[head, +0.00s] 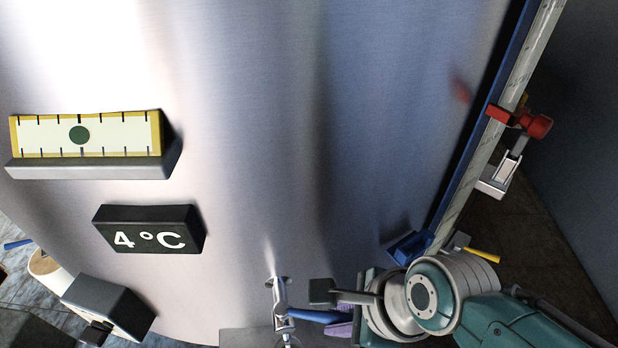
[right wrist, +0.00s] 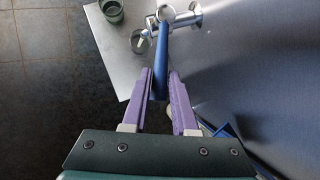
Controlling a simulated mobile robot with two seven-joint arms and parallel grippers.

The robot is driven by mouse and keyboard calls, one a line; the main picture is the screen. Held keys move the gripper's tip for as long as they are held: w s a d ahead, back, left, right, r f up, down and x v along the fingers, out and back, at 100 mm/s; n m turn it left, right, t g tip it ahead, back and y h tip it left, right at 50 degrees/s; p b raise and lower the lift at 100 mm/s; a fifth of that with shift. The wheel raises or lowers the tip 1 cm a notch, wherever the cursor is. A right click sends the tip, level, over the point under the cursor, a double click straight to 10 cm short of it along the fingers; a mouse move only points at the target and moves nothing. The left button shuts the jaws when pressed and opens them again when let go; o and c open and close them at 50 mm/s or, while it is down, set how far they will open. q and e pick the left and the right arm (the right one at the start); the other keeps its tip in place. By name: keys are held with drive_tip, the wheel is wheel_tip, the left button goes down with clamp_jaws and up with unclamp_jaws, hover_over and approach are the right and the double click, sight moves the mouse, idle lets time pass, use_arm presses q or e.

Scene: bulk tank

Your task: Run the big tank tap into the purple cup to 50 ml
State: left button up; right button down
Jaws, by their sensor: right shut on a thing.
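The tank tap (head: 281,296) is a chrome fitting low on the steel tank; it also shows at the top of the right wrist view (right wrist: 180,18). Its blue lever (head: 315,317) points right in the head view. My right gripper (right wrist: 160,80) has its purple fingers on either side of the blue lever (right wrist: 160,60) and is shut on it. A clear round vessel (right wrist: 140,42) stands near the tap's underside; its colour and level are hard to tell. I cannot make out a purple cup. My left gripper is not in view.
A greenish glass (right wrist: 112,10) stands on the pale metal shelf (right wrist: 118,62). The tank carries a yellow-framed gauge (head: 85,135) and a 4 °C display (head: 150,228). A sight tube with a red clamp (head: 520,120) runs up the right. A grey box (head: 108,303) is lower left.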

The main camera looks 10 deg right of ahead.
drive_tip(key=c, duration=0.7)
unclamp_jaws()
drive_tip(key=shift+p+v, duration=1.85)
drive_tip(key=shift+v, duration=3.1)
